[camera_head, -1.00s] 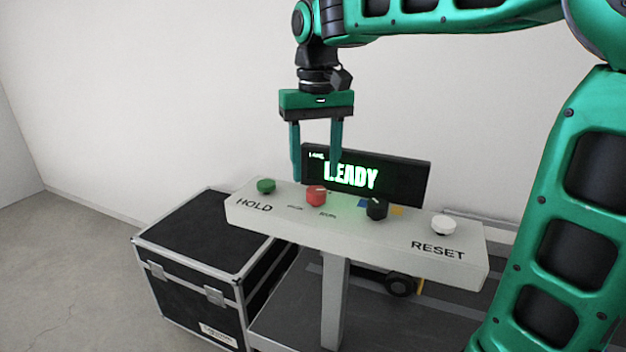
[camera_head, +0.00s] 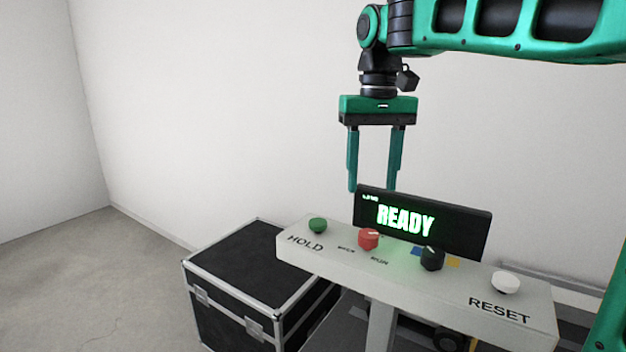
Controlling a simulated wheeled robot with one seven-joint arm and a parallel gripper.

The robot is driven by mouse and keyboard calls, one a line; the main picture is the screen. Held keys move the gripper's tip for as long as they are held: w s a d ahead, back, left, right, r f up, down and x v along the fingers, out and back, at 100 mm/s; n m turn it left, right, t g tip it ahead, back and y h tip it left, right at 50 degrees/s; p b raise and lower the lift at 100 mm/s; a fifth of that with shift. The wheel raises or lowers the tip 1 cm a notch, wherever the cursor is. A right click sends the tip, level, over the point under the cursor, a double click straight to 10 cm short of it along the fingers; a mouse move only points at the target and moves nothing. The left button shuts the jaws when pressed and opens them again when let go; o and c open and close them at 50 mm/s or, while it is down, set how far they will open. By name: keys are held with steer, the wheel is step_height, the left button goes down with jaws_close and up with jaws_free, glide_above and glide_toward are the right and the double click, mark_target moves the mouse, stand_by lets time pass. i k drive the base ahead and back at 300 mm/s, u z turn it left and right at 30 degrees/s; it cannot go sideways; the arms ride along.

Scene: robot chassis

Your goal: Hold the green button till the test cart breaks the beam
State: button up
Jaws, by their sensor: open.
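The green button (camera_head: 318,225) sits at the left end of a pale control panel (camera_head: 460,284), above the label HOLD. My gripper (camera_head: 372,190) is open and empty, pointing down. In the picture its fingertips are above and to the right of the green button, near the top left of the display. It touches no button that I can see. The display (camera_head: 474,228) behind the panel reads READY in green. The test cart is mostly hidden; a dark wheel (camera_head: 448,342) shows below the panel. I cannot make out the beam.
A red knob (camera_head: 368,239), a black knob (camera_head: 432,258) and a white RESET button (camera_head: 505,283) stand along the panel. A black case (camera_head: 250,270) with metal edges stands on the floor at left. The wall behind is bare, and floor at far left is clear.

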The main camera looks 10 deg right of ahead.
mark_target(318, 225)
steer(key=k, duration=1)
